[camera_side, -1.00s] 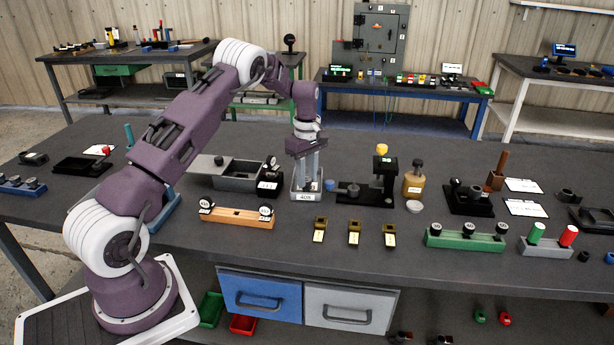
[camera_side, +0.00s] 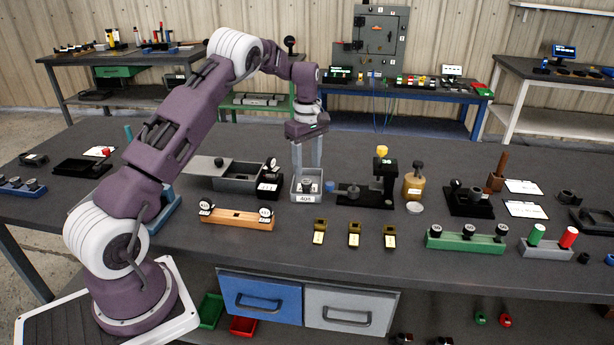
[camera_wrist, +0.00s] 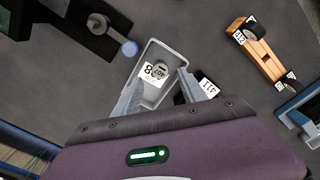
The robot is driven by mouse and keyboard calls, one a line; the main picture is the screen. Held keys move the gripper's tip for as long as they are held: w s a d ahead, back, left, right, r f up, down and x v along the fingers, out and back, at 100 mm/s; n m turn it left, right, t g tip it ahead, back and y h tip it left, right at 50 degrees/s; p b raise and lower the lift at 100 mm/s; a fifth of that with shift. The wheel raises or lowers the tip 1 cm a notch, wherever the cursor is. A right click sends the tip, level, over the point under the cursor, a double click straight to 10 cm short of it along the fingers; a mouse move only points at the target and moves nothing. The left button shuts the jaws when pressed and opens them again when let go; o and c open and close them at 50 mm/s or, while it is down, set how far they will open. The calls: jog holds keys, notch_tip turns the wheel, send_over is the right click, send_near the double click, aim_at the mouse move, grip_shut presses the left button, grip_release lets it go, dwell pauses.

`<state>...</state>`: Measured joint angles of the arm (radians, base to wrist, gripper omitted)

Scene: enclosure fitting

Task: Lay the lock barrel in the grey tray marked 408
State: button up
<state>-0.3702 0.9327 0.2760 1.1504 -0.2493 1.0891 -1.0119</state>
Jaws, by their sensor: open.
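The grey tray marked 408 (camera_side: 306,198) stands on the dark bench near its middle. It also shows in the wrist view (camera_wrist: 150,97). The lock barrel (camera_wrist: 160,67), a small round dark piece with a metallic top, lies inside the tray beside the white 408 label; its dark top shows in the side view (camera_side: 308,185). My gripper (camera_side: 308,168) is above the tray, fingers pointing down. In the wrist view my gripper (camera_wrist: 163,90) is open, its fingers apart with nothing between them. The barrel is apart from the fingers.
An orange rack (camera_side: 237,217) and several small brass pieces (camera_side: 354,234) lie in front.

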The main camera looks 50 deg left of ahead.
aim_at(307, 182)
jog(key=s+d+r+m, duration=0.1)
jog(key=d+r, duration=0.1)
jog(key=r, duration=0.4)
jog(key=s+d+r+m, duration=0.1)
jog(key=d+r, duration=0.1)
jog(key=r, duration=0.5)
jog(key=s+d+r+m+t, duration=0.2)
jog(key=s+d+r+m, duration=0.2)
jog(key=s+d+r, duration=0.3)
jog(key=s+d+m+t, duration=0.1)
jog(key=s+d+m, duration=0.3)
jog(key=s, duration=0.4)
jog(key=s+d+f+m+t, duration=0.1)
jog(key=s+d+m, duration=0.3)
jog(key=s, duration=0.4)
jog(key=s+d+m+t, duration=0.1)
jog(key=s+d+m, duration=0.4)
jog(key=s, duration=0.3)
jog(key=shift+d+f+t, duration=0.25)
jog(key=shift+d+t, duration=0.05)
jog(key=shift+d, duration=0.35)
